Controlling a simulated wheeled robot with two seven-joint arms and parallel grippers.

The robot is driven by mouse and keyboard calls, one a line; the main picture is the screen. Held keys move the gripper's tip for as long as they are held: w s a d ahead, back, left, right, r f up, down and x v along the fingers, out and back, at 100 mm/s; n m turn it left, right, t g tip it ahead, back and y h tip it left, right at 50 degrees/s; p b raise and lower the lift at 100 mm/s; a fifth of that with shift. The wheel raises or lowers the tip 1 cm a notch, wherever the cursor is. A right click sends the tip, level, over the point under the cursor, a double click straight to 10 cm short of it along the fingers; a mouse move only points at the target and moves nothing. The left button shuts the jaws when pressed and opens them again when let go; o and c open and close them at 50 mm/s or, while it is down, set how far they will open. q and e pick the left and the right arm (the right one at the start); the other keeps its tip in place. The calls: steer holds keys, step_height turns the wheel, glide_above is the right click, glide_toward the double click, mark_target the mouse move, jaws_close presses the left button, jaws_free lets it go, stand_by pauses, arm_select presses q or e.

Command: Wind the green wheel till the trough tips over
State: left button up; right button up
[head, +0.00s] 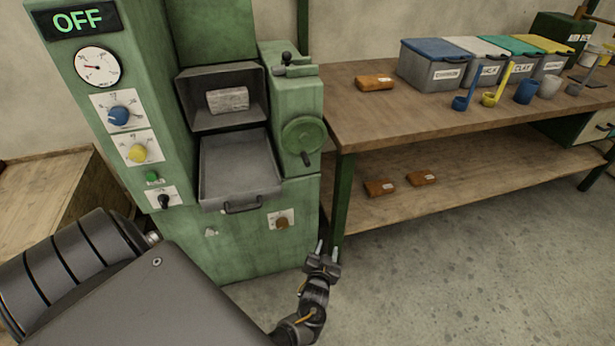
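The green wheel (304,134) is on the right side of the green machine (255,235), with a dark crank handle at its lower rim. Left of it is a grey metal trough (222,122) in the machine's opening, holding a pale grey block (228,99). Below it is an open grey tray (238,170) with a front handle; I cannot tell which of the two the task means. Neither looks tipped over.
A display (78,19) reads OFF above a gauge and knobs. A wooden table (380,122) stands close to the wheel's right, with lidded bins, cups and a brown block (375,83). Its lower shelf (460,178) holds two brown blocks. The floor in front is clear.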

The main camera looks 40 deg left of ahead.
arm_select(q)
steer(key=w+a+r+n+t+y+b, duration=0.25)
steer(key=w+r+n+y, duration=0.2)
steer(key=r, duration=0.65)
steer(key=n+g+y+b, duration=0.35)
steer(key=n+y, duration=0.25)
steer(key=y, duration=0.2)
glide_toward(306, 159)
steer(key=shift+g+h, duration=0.25)
steer(key=shift+g, duration=0.15)
steer(key=x, duration=0.9)
steer(key=shift+w+a+r, duration=0.15)
steer(key=shift+w+a, duration=0.05)
steer(key=shift+w, duration=0.2)
arm_select(e)
step_height(306, 159, up, 14)
steer(key=t, duration=0.1)
steer(key=shift+w+f, duration=0.15)
steer(key=shift+w, duration=0.25)
arm_select(q)
steer(key=shift+c, duration=0.4)
arm_select(e)
steer(key=shift+a, duration=0.1)
arm_select(q)
jaws_close()
